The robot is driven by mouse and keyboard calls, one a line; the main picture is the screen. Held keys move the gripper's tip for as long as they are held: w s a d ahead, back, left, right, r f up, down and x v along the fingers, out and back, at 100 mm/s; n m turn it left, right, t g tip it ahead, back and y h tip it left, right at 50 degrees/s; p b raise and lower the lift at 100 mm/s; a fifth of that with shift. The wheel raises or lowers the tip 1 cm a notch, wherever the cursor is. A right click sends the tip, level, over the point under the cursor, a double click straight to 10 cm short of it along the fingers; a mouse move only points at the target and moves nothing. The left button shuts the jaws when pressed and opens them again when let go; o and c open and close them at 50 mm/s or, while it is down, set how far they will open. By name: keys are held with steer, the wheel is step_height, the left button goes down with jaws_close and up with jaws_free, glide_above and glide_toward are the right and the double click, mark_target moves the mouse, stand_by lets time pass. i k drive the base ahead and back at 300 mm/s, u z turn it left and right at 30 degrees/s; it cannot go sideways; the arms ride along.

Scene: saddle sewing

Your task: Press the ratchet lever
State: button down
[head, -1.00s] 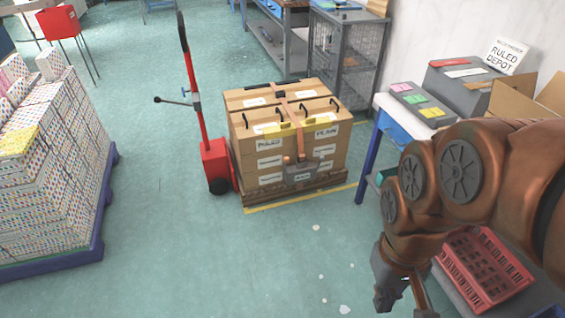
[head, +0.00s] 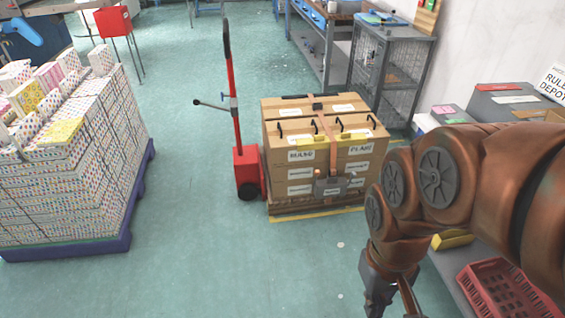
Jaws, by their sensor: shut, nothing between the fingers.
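A stack of brown cartons (head: 284,187) stands on a wooden pallet, bound by brown straps. A grey metal ratchet (head: 330,187) sits on the strap low on the front face; its lever is too small to make out clearly. My gripper (head: 392,303) is at the bottom edge, right of and nearer than the cartons, apart from them. It is shut and seems empty; its tips are partly cut off by the frame.
A red pallet jack (head: 246,170) with an upright handle stands left of the cartons. A blue pallet (head: 138,195) of patterned boxes is at the left. A bench with a red basket (head: 498,290) is at the right. Floor in front is clear.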

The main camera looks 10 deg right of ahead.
mark_target(317, 172)
steer(key=u, duration=0.65)
steer(key=i, duration=1)
steer(key=z, duration=0.1)
